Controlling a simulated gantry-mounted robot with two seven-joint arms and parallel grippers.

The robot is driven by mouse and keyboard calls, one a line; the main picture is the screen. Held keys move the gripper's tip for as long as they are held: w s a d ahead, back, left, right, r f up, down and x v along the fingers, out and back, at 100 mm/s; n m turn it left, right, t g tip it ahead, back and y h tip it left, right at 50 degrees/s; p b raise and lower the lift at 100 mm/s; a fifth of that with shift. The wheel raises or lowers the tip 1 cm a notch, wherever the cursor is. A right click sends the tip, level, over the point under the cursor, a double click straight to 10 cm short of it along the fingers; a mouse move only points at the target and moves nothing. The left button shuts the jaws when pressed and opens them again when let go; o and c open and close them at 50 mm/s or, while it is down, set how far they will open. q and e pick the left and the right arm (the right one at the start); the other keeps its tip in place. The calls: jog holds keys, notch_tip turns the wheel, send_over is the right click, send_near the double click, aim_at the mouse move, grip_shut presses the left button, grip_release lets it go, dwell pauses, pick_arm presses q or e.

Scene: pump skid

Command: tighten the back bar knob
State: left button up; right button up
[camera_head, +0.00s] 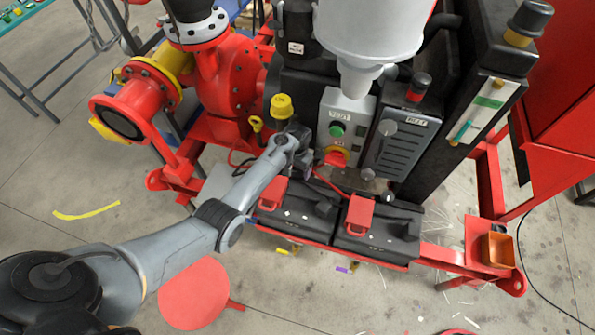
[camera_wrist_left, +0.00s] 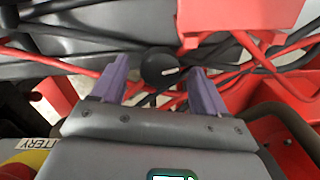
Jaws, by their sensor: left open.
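A round black knob (camera_wrist_left: 161,69) with a white pointer line shows in the left wrist view, and I take it to be the back bar knob. My left gripper (camera_wrist_left: 157,76) has its two purple fingers apart, one on each side of the knob; I cannot tell whether they touch it. In the head view my left arm reaches in from the lower left, and its gripper (camera_head: 300,160) is low behind the two black batteries (camera_head: 376,240). There the fingertips and this knob cannot be made out. My right gripper is not in view.
Red covers (camera_head: 273,193) sit on the batteries, with red and black cables around. A grey control box (camera_head: 343,128) with a green button and a yellow-and-red switch stands close behind the gripper. A red pump (camera_head: 224,88) stands to the left. An orange cup (camera_head: 497,250) sits at right.

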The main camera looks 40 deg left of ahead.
pick_arm(q)
jog(key=shift+f, duration=0.45)
jog(key=c, duration=1.1)
jog(key=shift+o, duration=0.2)
